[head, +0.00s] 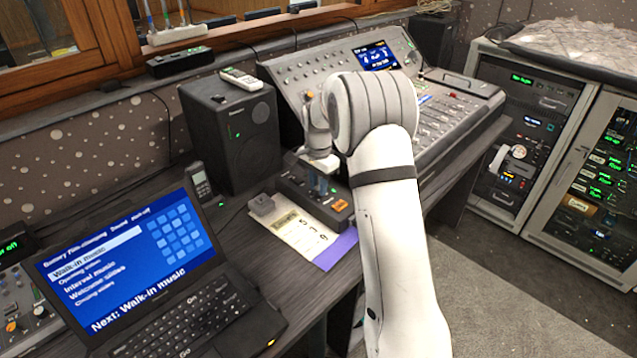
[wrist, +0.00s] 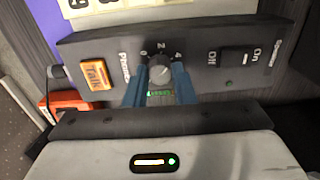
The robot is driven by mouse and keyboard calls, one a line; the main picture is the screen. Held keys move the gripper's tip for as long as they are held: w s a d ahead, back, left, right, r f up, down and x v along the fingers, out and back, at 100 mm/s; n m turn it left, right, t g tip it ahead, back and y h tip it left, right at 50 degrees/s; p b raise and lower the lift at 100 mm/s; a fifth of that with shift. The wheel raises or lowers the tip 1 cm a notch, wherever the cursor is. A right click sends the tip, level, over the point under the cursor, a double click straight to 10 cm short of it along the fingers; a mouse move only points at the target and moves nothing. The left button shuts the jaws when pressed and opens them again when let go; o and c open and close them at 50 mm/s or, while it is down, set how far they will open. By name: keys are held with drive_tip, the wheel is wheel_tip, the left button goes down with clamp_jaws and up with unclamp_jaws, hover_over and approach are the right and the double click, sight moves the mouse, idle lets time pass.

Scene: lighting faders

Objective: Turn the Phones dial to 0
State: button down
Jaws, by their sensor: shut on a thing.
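The Phones dial (wrist: 160,70) is a small round grey knob on a dark control box (wrist: 120,55), with 0, 2 and 4 printed around its far side. My gripper (wrist: 161,78) has its two blue fingers on either side of the knob and is shut on it. The pointer direction on the knob is too small to tell. The knob itself is hidden there.
An orange Talk button (wrist: 95,73) and a Speaker On/Off switch (wrist: 236,57) flank the dial. A black speaker (head: 235,135), a laptop (head: 150,270) and a mixing console (head: 440,115) stand close around.

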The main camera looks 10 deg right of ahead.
drive_tip(key=n, duration=0.4)
drive_tip(key=shift+r+n+p, duration=0.1)
drive_tip(key=shift+n+p, duration=0.2)
drive_tip(key=shift+p, duration=0.05)
drive_tip(key=n, duration=0.4)
drive_tip(key=shift+w+n, duration=0.1)
drive_tip(key=shift+n, duration=0.2)
drive_tip(key=n, duration=0.4)
drive_tip(key=shift+n+p, duration=0.3)
drive_tip(key=shift+p, duration=0.05)
drive_tip(key=shift+n, duration=2.1)
drive_tip(key=c, duration=1.2)
unclamp_jaws()
drive_tip(key=shift+r, duration=3.85)
